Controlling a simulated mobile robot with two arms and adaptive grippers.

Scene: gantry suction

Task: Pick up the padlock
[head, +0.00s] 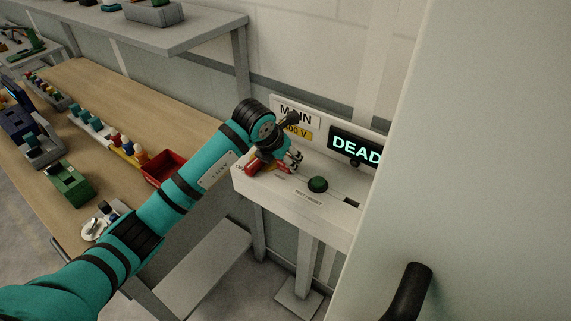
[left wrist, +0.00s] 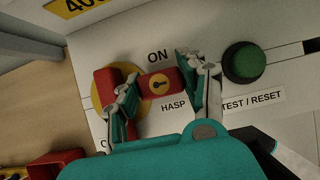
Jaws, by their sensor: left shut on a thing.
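The padlock (left wrist: 160,85) is a red block with a round brass keyhole face in the left wrist view. My left gripper (left wrist: 160,88) is shut on it, with one finger at each side. It sits over the panel just above the HASP label; whether it touches the panel is not clear. In the head view my left gripper (head: 291,160) is at the white panel box (head: 300,197), and its fingers largely hide the padlock. My right gripper is not in view.
A red switch handle on a yellow disc (left wrist: 138,77) is close left of the padlock. A green button (left wrist: 244,63) is to the right. A lit DEAD display (head: 355,147) stands behind. A wooden bench (head: 90,85) with several items is left; a pale panel (head: 490,150) fills the right.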

